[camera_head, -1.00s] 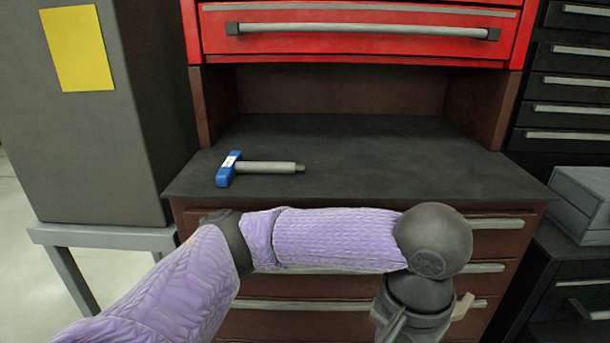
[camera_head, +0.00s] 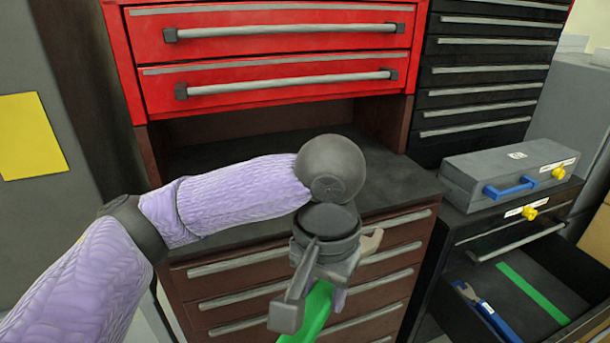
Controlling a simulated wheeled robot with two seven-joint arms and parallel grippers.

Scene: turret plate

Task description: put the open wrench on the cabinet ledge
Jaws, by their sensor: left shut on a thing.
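My left gripper (camera_head: 322,277) points down in front of the brown cabinet's drawers and is shut on the open wrench. The wrench's pale open-ended head (camera_head: 372,241) sticks out to the right of the gripper. A green part (camera_head: 316,310), seemingly its handle, shows below the gripper. The grip itself is mostly hidden by my wrist. The cabinet ledge (camera_head: 398,182) is the dark flat top under the red drawers, behind my wrist. My forearm covers its left and middle part. My right gripper is out of view.
A grey toolbox (camera_head: 510,172) with a blue handle stands on a black cabinet at the right. Below it, an open drawer (camera_head: 585,255) holds a green strip and a blue-handled tool (camera_head: 484,308). The ledge's right end looks clear.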

